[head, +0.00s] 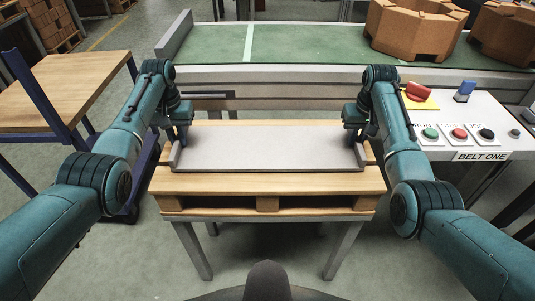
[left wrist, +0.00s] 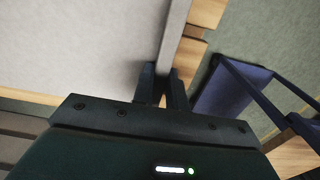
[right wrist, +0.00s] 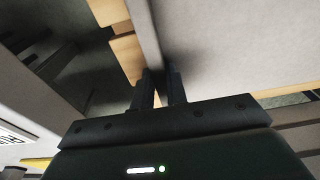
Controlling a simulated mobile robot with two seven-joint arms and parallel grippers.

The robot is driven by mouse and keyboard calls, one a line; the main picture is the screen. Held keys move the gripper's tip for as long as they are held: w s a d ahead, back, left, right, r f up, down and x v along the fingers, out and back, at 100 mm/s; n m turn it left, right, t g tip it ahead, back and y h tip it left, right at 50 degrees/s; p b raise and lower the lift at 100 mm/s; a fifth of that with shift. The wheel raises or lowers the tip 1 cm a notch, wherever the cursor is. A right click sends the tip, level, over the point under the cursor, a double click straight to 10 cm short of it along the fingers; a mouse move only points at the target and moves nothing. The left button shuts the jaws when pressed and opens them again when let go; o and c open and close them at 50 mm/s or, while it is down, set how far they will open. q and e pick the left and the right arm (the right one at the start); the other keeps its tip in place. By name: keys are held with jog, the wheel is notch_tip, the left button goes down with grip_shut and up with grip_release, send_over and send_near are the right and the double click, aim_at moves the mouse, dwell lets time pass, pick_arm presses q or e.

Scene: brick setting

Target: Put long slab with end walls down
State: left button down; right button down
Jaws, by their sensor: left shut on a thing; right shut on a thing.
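The long slab with end walls (head: 266,147) is a pale grey, wide, flat piece with a low wall at each end. It lies level over the wooden pallet (head: 267,184) on a small table; I cannot tell whether it touches the pallet. My left gripper (head: 178,140) is shut on the slab's left end wall, which shows between the fingers in the left wrist view (left wrist: 166,88). My right gripper (head: 357,135) is shut on the right end wall, also seen in the right wrist view (right wrist: 159,85). The slab's underside is hidden.
A green conveyor belt (head: 290,44) runs behind the table, with brown octagonal boxes (head: 414,30) on it. A button panel (head: 458,134) stands at the right. A wooden-topped cart (head: 62,92) stands at the left. The pallet's front strip is bare.

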pick_arm(q)
jog(key=shift+a+f, duration=0.1)
jog(key=shift+f, duration=0.1)
pick_arm(e)
jog(key=shift+d+f, duration=0.1)
jog(key=shift+f, duration=0.1)
pick_arm(q)
jog(key=c, duration=1.4)
grip_release()
pick_arm(e)
jog(key=c, duration=1.4)
grip_release()
jog(key=shift+r, duration=0.15)
pick_arm(q)
notch_tip(320, 180, up, 12)
pick_arm(e)
notch_tip(320, 180, up, 12)
jog(key=s, duration=0.1)
jog(key=shift+s, duration=0.3)
pick_arm(q)
jog(key=shift+s, duration=0.1)
